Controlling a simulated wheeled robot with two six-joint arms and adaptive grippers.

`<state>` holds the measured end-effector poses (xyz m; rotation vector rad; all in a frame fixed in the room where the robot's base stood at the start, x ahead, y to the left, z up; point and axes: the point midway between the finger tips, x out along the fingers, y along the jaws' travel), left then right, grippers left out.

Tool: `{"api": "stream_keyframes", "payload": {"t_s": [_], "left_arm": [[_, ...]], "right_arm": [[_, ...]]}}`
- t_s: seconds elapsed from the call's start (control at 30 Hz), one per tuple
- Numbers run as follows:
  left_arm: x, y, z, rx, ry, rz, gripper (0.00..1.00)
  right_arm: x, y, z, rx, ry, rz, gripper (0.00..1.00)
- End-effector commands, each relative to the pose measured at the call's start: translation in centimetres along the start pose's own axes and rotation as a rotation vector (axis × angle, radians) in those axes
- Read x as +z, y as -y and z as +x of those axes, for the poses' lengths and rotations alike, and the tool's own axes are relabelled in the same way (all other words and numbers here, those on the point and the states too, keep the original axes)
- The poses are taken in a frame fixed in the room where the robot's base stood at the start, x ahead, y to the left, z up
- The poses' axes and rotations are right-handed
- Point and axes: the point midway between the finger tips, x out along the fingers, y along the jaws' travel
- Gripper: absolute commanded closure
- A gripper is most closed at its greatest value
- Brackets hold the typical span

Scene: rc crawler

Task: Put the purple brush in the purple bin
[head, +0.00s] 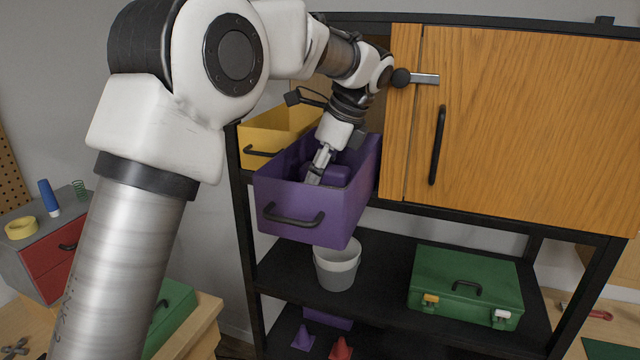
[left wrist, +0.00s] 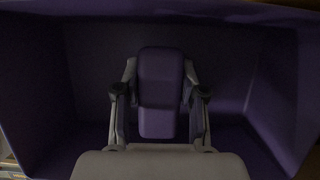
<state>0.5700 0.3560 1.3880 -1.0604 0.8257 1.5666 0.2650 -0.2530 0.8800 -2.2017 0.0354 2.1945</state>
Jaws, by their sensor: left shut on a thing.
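The purple bin (head: 290,225) is an open-topped box with a dark handle on its front, on the upper shelf and jutting out over the shelf edge. My left gripper (head: 315,177) reaches down inside it. In the left wrist view my left gripper (left wrist: 160,105) is shut on the purple brush (left wrist: 160,85), one finger on each side, with the bin's walls (left wrist: 30,90) all around. A purple part of the brush (head: 342,173) shows inside the bin in the head view. I cannot tell whether the brush touches the bin floor. My right gripper is not in view.
A yellow bin (head: 262,141) stands left of the purple bin, and a wooden cabinet door (head: 530,130) is close on its right. Below are a white bucket (head: 336,268), a green case (head: 465,285) and small cones (head: 340,349). A red toolbox (head: 40,255) stands at left.

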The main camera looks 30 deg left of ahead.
Motion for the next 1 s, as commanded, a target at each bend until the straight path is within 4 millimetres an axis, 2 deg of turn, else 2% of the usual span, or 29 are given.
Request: {"api": "stream_keyframes", "payload": {"t_s": [0.13,0.5,0.53,0.57,0.6,0.87,1.0], "left_arm": [[-0.8,0.0,1.9,0.002,0.000,0.001,0.95],[-1.0,0.0,2.5,0.001,0.000,0.001,0.95],[-1.0,0.0,2.5,0.001,0.000,0.000,0.49],[-1.0,0.0,2.5,0.001,0.000,0.000,0.39],[-1.0,0.0,2.5,0.001,0.000,0.000,0.35],[-1.0,0.0,2.4,0.000,0.000,0.000,0.35],[-0.9,0.1,1.3,-0.003,0.001,-0.001,0.35]], "right_arm": [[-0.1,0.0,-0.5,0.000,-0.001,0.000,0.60],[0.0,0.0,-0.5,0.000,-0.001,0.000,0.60],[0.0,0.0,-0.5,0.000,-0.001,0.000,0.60],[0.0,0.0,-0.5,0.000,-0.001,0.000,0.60],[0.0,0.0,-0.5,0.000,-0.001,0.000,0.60],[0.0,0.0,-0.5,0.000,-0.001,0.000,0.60],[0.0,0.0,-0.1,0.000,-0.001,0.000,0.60]]}}
